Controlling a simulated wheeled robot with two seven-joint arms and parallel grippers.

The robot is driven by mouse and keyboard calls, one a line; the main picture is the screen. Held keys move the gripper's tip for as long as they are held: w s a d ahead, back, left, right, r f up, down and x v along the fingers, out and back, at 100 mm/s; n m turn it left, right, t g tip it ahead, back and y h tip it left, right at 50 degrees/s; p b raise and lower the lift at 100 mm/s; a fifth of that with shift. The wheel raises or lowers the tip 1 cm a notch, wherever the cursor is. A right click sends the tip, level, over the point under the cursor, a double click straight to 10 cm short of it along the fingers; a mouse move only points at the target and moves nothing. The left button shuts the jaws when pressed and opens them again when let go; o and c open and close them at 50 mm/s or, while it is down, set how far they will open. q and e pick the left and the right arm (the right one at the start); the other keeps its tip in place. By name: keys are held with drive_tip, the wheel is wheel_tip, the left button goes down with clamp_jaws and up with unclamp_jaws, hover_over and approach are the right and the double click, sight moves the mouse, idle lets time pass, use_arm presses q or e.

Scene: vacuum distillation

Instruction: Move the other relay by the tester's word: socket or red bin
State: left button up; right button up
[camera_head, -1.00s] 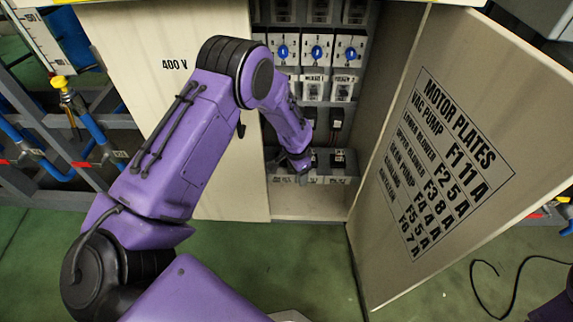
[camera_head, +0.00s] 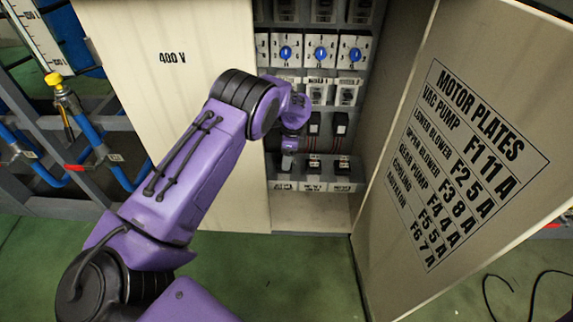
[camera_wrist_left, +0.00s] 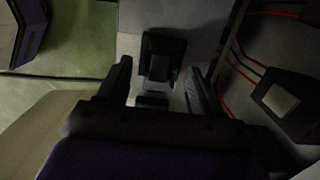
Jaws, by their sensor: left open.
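My left arm reaches into the open cabinet, and its gripper (camera_head: 288,163) is small and partly hidden at the lower relay row. In the left wrist view the gripper (camera_wrist_left: 160,85) is open, with a dark block (camera_wrist_left: 163,52), apparently a relay, between or just beyond its fingertips. I cannot tell whether they touch it. A second dark block (camera_wrist_left: 283,98) with a pale top and red wires is to the right. In the head view, dark relays stand in an upper row (camera_head: 340,123) and a lower row (camera_head: 342,166). I cannot make out the tester or red bin.
The cabinet's left panel (camera_head: 165,110) reads 400 V. Its open door (camera_head: 460,160), with a motor plates list, bounds the right side. Blue-knobbed switches (camera_head: 320,50) sit above the relays. Blue pipes (camera_head: 105,150) and a frame stand left. Green floor (camera_head: 290,280) is clear in front.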

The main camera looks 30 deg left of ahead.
use_arm(q)
drive_tip(key=shift+f, duration=0.6)
drive_tip(key=shift+r, duration=0.1)
